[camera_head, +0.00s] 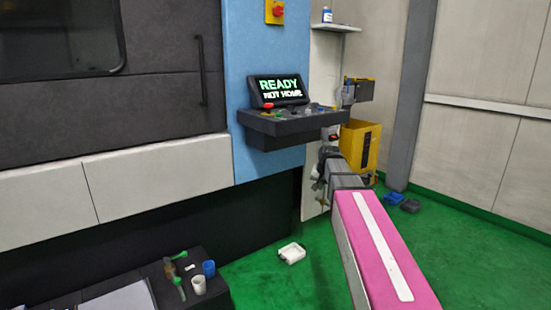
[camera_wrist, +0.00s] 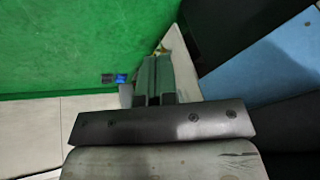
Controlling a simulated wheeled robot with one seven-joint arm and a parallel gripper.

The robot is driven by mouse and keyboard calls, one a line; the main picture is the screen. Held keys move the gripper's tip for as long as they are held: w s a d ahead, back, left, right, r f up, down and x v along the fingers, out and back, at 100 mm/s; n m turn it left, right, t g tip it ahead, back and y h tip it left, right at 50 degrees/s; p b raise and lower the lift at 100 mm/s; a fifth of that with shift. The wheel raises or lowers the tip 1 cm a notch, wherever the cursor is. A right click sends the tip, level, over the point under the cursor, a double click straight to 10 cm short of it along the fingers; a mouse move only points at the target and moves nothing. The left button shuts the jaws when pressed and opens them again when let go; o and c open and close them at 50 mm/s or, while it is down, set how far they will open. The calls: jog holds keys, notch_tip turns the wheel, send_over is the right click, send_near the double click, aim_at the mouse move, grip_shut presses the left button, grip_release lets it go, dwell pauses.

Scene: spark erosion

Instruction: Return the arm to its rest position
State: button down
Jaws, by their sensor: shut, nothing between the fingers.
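My arm, with a pink link that has a white stripe, reaches from the bottom right of the head view towards the machine's control panel (camera_head: 290,122). Its far end is small and cluttered there, so my gripper is hard to make out in that view. In the wrist view my gripper (camera_wrist: 152,75) shows two dark fingers side by side, shut and with nothing between them. The panel's screen (camera_head: 279,89) reads "READY NOT HOME".
A yellow box (camera_head: 362,142) is just beyond my arm, near a small shelf (camera_head: 338,28). A white container (camera_head: 292,253) and blue and dark items (camera_head: 393,198) lie on the green floor (camera_head: 270,285). A dark box at lower left holds a white cup (camera_head: 199,286).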

jog(key=s+f+n+g+h, duration=0.1)
jog(key=s+f+n+g, duration=0.2)
jog(key=s+f, duration=2)
jog(key=shift+s+f+n+g, duration=0.3)
jog(key=shift+s+g, duration=0.4)
jog(key=shift+s, duration=0.1)
